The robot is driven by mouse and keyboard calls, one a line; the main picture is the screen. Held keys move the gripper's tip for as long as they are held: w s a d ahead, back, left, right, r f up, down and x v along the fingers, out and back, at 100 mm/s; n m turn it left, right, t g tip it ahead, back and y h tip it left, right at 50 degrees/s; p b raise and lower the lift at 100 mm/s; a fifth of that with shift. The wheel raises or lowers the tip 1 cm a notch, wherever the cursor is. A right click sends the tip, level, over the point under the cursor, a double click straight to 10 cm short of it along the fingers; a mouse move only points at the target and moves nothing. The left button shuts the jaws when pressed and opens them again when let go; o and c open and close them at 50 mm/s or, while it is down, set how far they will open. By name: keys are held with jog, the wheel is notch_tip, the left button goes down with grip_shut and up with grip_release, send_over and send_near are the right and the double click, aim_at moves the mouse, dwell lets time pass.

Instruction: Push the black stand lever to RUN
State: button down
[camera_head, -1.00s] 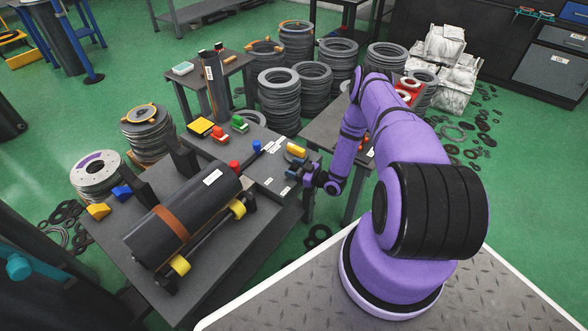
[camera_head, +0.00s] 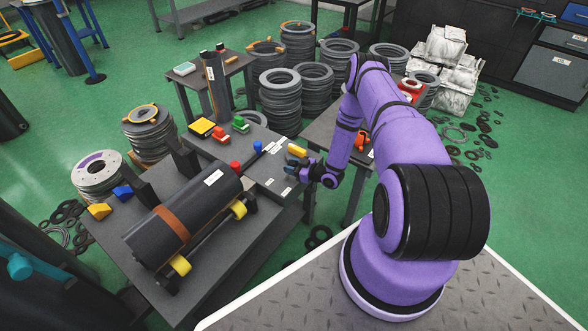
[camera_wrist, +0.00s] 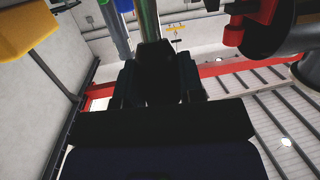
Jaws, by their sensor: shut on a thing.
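My gripper (camera_head: 292,170) is at the right end of the dark bench, low beside the yellow handle (camera_head: 297,150). In the wrist view my gripper (camera_wrist: 158,78) has its two dark fingers closed on a dark block between them, which looks like the black stand lever (camera_wrist: 156,66). The lever's outline is hard to make out against the dark fingers, and in the head view my gripper hides it. I cannot read any RUN mark. White labels (camera_head: 278,169) lie on the bench top near my gripper.
A large dark cylinder (camera_head: 190,212) with a brown band lies on yellow rollers (camera_head: 180,265) on the bench. Red (camera_head: 219,132), green (camera_head: 240,124) and blue (camera_head: 257,146) controls stand behind it. Ring stacks (camera_head: 280,95) stand on the floor behind the bench.

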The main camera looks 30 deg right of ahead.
jog(key=shift+w+a+f+m+g+h, duration=0.15)
jog(key=shift+w+a+g+h, duration=0.35)
jog(key=shift+w+g, duration=0.75)
jog(key=shift+w+a+f+m+g+h, duration=0.15)
jog(key=shift+w+a+g+h, duration=0.3)
jog(key=shift+w+g, duration=0.85)
jog(key=shift+w+a+m+g+h, duration=0.3)
jog(key=shift+w+g+h, duration=0.35)
jog(key=shift+w+g, duration=0.6)
jog(key=c, duration=0.7)
grip_release()
jog(key=shift+a, duration=0.1)
jog(key=shift+c, duration=0.2)
jog(key=v, duration=1)
jog(key=shift+r, duration=0.3)
jog(key=shift+s, duration=0.1)
